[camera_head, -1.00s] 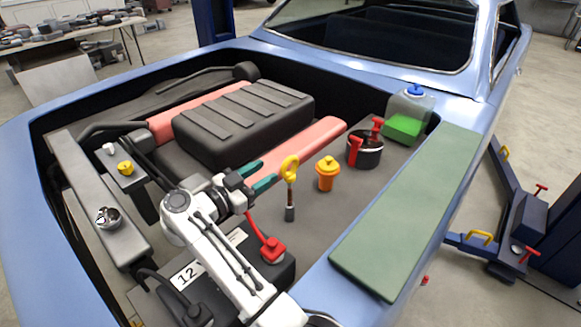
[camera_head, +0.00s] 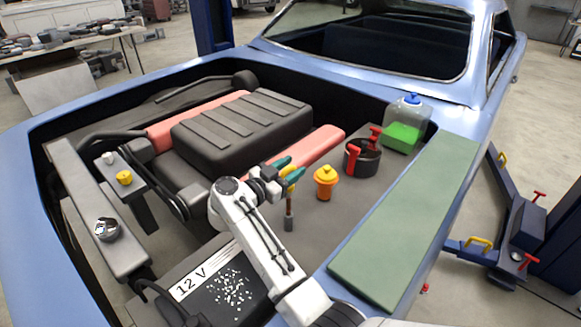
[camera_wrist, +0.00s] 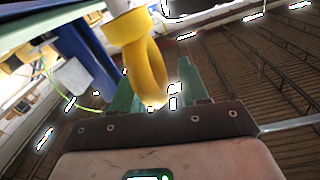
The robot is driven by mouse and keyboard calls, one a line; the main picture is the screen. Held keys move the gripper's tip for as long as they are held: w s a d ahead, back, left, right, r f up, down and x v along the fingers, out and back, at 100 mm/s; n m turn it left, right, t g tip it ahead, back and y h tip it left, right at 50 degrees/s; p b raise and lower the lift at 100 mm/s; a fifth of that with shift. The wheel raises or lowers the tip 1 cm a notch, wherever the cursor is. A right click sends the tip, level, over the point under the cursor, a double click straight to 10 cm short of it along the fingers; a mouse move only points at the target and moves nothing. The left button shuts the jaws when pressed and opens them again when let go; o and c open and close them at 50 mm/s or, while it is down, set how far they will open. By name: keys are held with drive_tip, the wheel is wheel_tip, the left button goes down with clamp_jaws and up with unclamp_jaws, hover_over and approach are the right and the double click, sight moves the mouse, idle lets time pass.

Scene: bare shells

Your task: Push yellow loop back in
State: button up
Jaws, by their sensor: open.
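The yellow loop (camera_head: 291,184) is the ring handle on top of a thin brown dipstick (camera_head: 289,206) that stands upright in a dark tube (camera_head: 289,224) in the engine bay. My gripper (camera_head: 291,168) is at the loop, its green fingers apart, and partly hides it in the head view. In the wrist view the loop (camera_wrist: 150,70) hangs down large and close, its lower end in line with the gap between the green fingers (camera_wrist: 150,88). I cannot tell whether a finger touches it. The tube's inside is hidden.
An orange capped filler (camera_head: 325,183) stands just right of the loop. The black engine cover (camera_head: 240,125) lies behind; the 12 V battery (camera_head: 215,280) is in front.

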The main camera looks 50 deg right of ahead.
drive_tip(key=shift+d, duration=0.1)
drive_tip(key=shift+c, duration=0.4)
drive_tip(key=shift+r, duration=0.1)
clamp_jaws()
